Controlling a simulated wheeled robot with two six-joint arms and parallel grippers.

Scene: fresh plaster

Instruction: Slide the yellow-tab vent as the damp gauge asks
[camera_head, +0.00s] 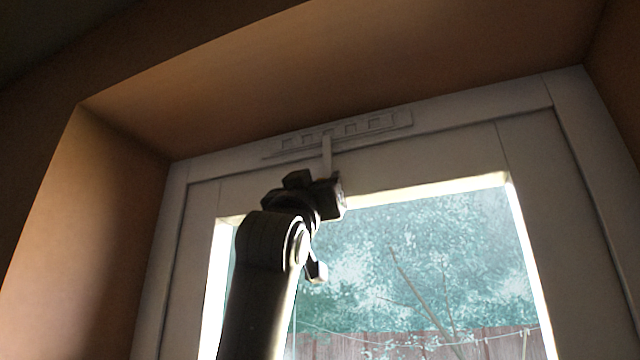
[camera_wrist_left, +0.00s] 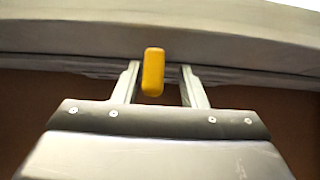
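The vent (camera_head: 375,126) is a pale slotted strip on the top rail of the window frame, tilted in the head view. Its yellow tab (camera_wrist_left: 153,72) shows in the left wrist view as an upright, rounded block. My left gripper (camera_head: 327,142) reaches up to the vent from below. In the left wrist view its two fingers (camera_wrist_left: 161,84) stand apart on either side of the tab, with a wider gap on the right than on the left. The tab cannot be made out in the head view. I see no damp gauge, and my right gripper is out of view.
A pale window frame (camera_head: 160,270) surrounds bright glass (camera_head: 440,260), with trees and a fence outside. Brown plaster reveals (camera_head: 90,220) close in on the left and above. My left arm covers part of the window.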

